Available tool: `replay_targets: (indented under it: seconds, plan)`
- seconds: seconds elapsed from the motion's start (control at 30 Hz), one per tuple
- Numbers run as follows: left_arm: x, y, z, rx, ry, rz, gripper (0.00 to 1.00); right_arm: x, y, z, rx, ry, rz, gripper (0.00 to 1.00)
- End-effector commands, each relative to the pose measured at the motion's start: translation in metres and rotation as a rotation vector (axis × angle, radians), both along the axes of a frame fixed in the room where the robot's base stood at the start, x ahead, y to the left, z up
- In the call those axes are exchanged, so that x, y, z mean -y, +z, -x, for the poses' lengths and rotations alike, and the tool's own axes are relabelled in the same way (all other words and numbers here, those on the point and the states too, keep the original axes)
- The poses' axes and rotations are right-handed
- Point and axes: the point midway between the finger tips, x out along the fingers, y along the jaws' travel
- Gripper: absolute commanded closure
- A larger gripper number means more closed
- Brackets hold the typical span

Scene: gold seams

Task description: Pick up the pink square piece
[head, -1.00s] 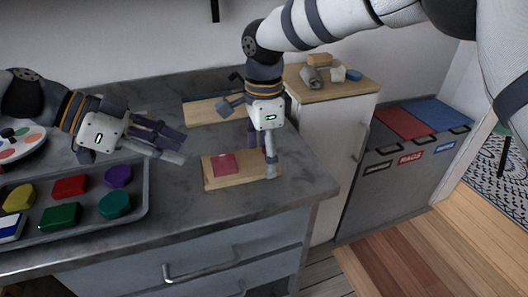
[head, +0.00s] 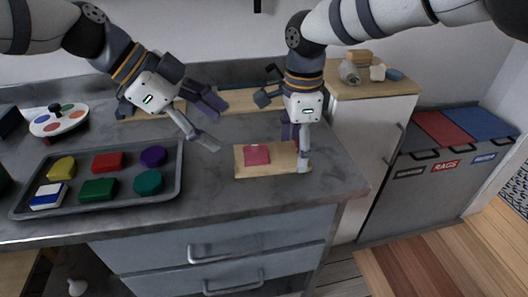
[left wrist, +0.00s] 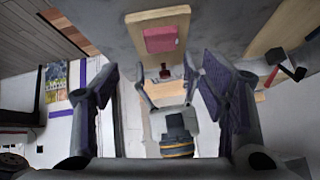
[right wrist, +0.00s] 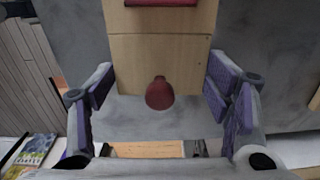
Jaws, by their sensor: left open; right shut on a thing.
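The pink square piece (head: 256,155) lies flat on a small wooden board (head: 277,172) near the counter's right end. It also shows near the top of the left wrist view (left wrist: 161,39), and its edge shows at the top of the right wrist view (right wrist: 160,2). My left gripper (head: 217,128) is open and empty, left of the board and apart from the piece. My right gripper (head: 296,150) is at the board's right end, its fingers on either side, shut on the board. A red knob-shaped thing (right wrist: 159,93) shows between its fingers.
A grey tray (head: 120,207) with several coloured pieces stands at the left. Behind it is a white paint palette (head: 58,119). Another wooden board (head: 250,100) lies at the back wall. A cabinet (head: 365,160) and bins (head: 440,185) stand to the right. Counter between tray and board is clear.

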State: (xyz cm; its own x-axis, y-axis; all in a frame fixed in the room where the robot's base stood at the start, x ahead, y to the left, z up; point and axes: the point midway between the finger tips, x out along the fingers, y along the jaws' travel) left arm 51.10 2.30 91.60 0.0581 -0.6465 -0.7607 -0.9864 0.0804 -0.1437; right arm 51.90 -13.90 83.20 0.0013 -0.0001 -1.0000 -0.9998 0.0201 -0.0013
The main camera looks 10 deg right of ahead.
Motion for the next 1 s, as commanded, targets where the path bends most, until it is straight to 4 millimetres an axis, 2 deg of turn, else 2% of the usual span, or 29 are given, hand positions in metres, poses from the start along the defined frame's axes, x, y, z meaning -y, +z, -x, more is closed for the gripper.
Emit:
replay_targets:
  seconds: [0.1,0.27,0.5,0.77,0.8,1.0]
  plan:
    - [0.018,-0.023,-0.001,-0.005,-0.003,0.000,0.34,0.000,0.000,0.000,0.000,0.000,-0.001,0.44]
    - [0.031,-0.038,-0.003,-0.003,0.000,0.002,0.34,0.000,0.000,0.000,0.001,0.000,-0.001,0.44]
    - [0.058,-0.072,-0.007,-0.004,-0.001,0.002,0.34,0.000,0.000,0.000,0.001,0.000,0.000,0.44]
    - [0.063,-0.079,-0.007,-0.004,0.001,0.002,0.34,-0.001,0.000,0.000,0.000,0.000,-0.002,0.44]
    - [0.063,-0.079,-0.008,-0.004,0.001,0.001,0.32,-0.001,0.000,0.000,-0.001,0.001,-0.002,0.44]
    - [0.062,-0.080,-0.008,-0.002,0.002,0.000,0.77,-0.002,0.000,0.000,-0.002,0.002,-0.003,0.44]
